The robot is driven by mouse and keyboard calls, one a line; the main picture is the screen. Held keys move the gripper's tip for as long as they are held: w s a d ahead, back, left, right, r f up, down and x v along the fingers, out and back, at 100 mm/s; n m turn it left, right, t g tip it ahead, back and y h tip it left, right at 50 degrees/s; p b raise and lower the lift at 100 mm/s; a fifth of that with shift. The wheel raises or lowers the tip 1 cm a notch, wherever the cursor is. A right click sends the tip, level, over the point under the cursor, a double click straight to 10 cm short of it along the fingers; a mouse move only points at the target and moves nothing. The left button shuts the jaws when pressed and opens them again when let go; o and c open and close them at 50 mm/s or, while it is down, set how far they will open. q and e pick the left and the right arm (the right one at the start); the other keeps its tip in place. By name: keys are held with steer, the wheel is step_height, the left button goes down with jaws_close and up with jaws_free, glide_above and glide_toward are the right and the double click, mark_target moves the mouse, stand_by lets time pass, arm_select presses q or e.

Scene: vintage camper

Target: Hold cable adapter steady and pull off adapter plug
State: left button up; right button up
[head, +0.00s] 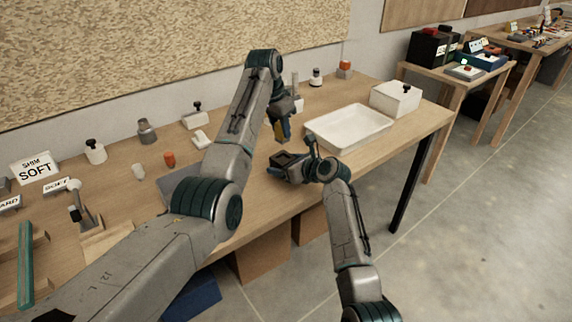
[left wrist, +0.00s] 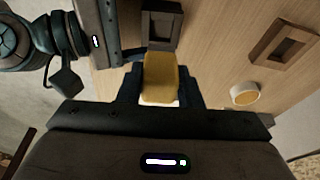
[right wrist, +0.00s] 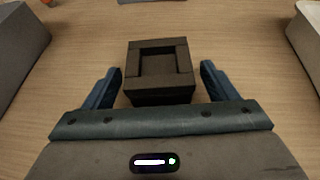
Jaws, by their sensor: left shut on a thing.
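A yellow plug-like piece (left wrist: 160,78) is between the fingers of my left gripper (left wrist: 160,100), which is shut on it. In the head view the left gripper (head: 283,128) holds this piece above the bench, apart from a dark block below. The dark block (right wrist: 160,75), probably the cable adapter, has a square, empty-looking recess in its top. It also shows in the left wrist view (left wrist: 162,25). My right gripper (right wrist: 158,92) is open, with one finger on each side of the block and gaps visible. In the head view the block is partly hidden by the right gripper (head: 290,168).
A white tray (head: 318,133) and a white box with a black knob (head: 395,100) stand right of the grippers. Several small parts, including an orange one (head: 169,160), line the bench at left. The bench's front edge is close to my right arm.

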steer(key=v, duration=1.2)
steer(key=shift+s+d+f, duration=0.1)
